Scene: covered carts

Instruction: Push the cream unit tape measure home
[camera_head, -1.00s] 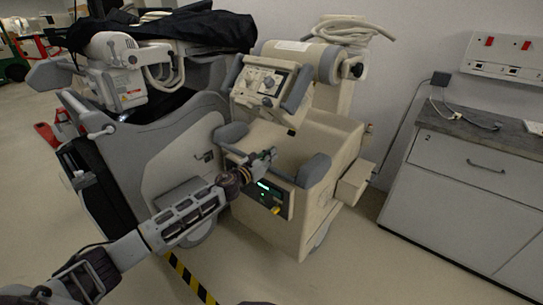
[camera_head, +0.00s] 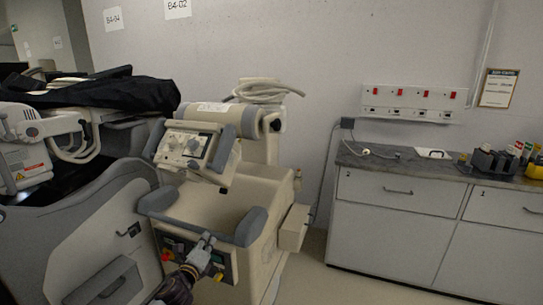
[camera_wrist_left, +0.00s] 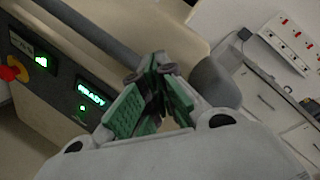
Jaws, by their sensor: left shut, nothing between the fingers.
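The cream unit (camera_head: 262,264) stands left of centre in the head view, with a grey front bar and a dark control panel on its front. A small yellow piece (camera_head: 217,276) sticks out low at the panel's right; I cannot tell for sure that it is the tape measure. My left gripper (camera_head: 207,240) is shut and empty in front of the panel and covers part of it. In the left wrist view its green-padded fingers (camera_wrist_left: 157,72) meet at the tips, beside a lit green READY display (camera_wrist_left: 91,93). Contact with the unit cannot be told. My right gripper is not in view.
A red knob on a yellow base (camera_wrist_left: 12,72) is left of the display. A grey machine (camera_head: 90,235) stands close on the left under a black cover (camera_head: 100,90). A grey cabinet (camera_head: 395,235) stands right; the floor between it and the unit is clear.

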